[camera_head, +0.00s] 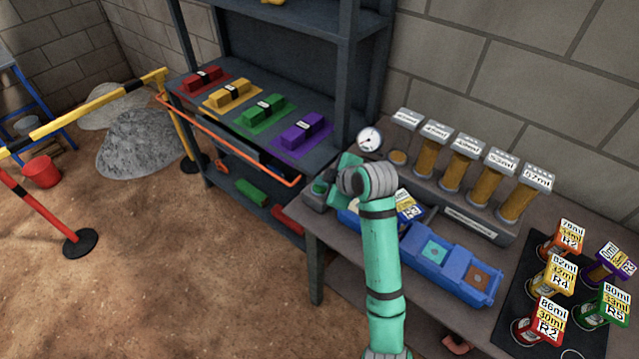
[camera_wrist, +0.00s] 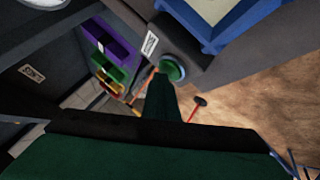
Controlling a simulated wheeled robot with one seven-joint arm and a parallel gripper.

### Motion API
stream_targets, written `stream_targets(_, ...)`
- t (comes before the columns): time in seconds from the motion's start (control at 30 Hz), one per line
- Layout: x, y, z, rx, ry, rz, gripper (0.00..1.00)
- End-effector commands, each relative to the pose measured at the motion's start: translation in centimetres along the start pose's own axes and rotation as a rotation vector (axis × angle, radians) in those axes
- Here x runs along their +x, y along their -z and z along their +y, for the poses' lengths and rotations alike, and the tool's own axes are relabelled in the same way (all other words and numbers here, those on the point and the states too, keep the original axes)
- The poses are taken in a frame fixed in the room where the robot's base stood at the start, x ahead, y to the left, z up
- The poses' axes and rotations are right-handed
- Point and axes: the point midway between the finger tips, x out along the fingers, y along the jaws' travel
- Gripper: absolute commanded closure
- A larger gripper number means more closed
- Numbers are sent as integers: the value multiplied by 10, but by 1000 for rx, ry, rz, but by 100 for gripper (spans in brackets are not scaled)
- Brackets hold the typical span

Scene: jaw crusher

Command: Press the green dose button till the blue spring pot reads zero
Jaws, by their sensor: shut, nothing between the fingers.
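The green dose button (camera_head: 319,188) is a round green knob on a grey block at the left end of the dispenser. It also shows in the wrist view (camera_wrist: 173,68), just beyond my fingertips. My gripper (camera_head: 345,167) is shut and empty, close to the button; I cannot tell whether it touches. A pot with a blue-edged label (camera_head: 408,206) marked R3 sits in the left part of the blue tray (camera_head: 462,284). My arm hides most of this pot, and its reading is not legible.
A dial gauge (camera_head: 369,139) and several amber tubes (camera_head: 465,160) stand behind the button. Several labelled pots stand on a black mat (camera_head: 505,325) at the right. A shelf (camera_head: 256,92) holds red, yellow, green and purple blocks. Tray compartments right of my arm hold no pots.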

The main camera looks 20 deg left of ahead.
Motion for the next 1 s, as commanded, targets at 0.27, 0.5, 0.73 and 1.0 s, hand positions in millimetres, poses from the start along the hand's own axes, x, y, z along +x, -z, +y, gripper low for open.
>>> stream_targets(0.27,0,0,0,0,1,0,100)
stream_targets(0.5,3,-2,-2,1,2,0,100)
stream_targets(0.73,8,-6,-6,2,4,-2,100)
stream_targets(1.0,9,-7,-7,4,8,-5,100)
